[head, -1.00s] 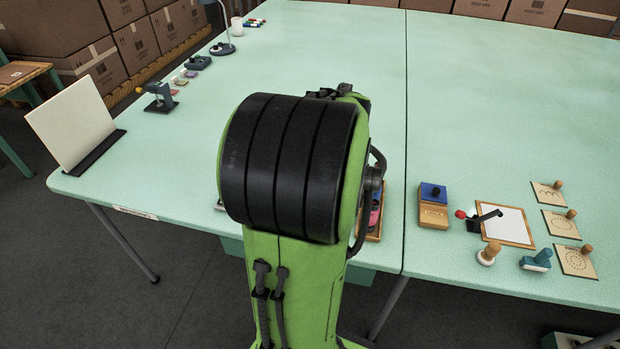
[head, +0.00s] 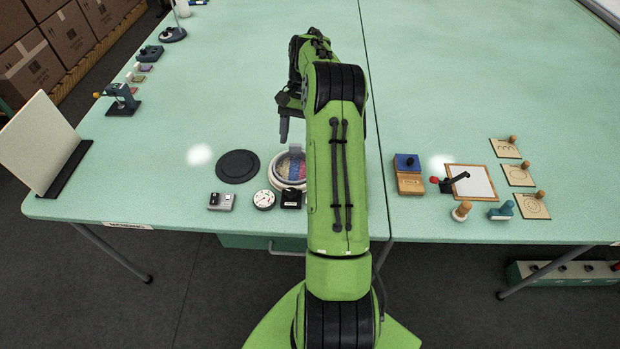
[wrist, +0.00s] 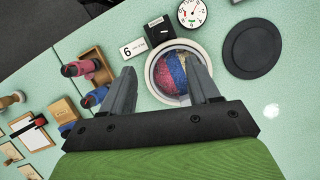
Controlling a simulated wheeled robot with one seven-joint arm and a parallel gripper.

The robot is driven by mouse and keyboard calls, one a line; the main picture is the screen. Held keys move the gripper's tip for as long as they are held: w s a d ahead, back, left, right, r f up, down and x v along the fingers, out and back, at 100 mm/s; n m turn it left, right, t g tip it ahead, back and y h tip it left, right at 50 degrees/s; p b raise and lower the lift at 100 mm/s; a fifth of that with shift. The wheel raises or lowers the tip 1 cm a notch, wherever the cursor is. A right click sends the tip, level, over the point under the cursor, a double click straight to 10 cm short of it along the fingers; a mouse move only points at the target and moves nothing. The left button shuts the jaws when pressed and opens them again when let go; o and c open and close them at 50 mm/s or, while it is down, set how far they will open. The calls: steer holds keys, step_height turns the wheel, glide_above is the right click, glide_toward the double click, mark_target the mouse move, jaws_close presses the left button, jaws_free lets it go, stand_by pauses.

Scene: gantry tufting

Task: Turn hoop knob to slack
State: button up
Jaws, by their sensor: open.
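The round hoop (head: 277,171) with a pale rim and red, blue and yellowish fill lies on the table, partly hidden by my arm in the head view. In the wrist view the hoop (wrist: 150,82) lies beyond and between my fingers. A small black box (head: 291,199) sits at the hoop's front edge; it also shows in the wrist view (wrist: 158,29). I cannot tell for sure which part is the hoop knob. My gripper (wrist: 163,75) is open and empty, fingers spread; in the head view it points down behind the hoop (head: 285,140).
A white dial (head: 264,199), a grey box (head: 221,202) and a black disc (head: 238,166) lie left of the black box. In the wrist view, a "6" card (wrist: 133,49) and a wooden tray (wrist: 101,60) with red and blue handled tools are close. The table behind is mostly clear.

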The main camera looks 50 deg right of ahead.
mark_target(291, 190)
steer(key=b+x, duration=0.3)
steer(key=x, duration=1.3)
steer(key=shift+c, duration=0.2)
steer(key=shift+r, duration=0.1)
steer(key=c, duration=1)
steer(key=shift+n, duration=0.3)
steer(key=n+g+h, duration=0.1)
steer(key=n, duration=0.2)
steer(key=shift+w+a, duration=0.1)
steer(key=shift+w, duration=0.05)
steer(key=shift+n+g+h, duration=0.5)
steer(key=shift+n, duration=1.5)
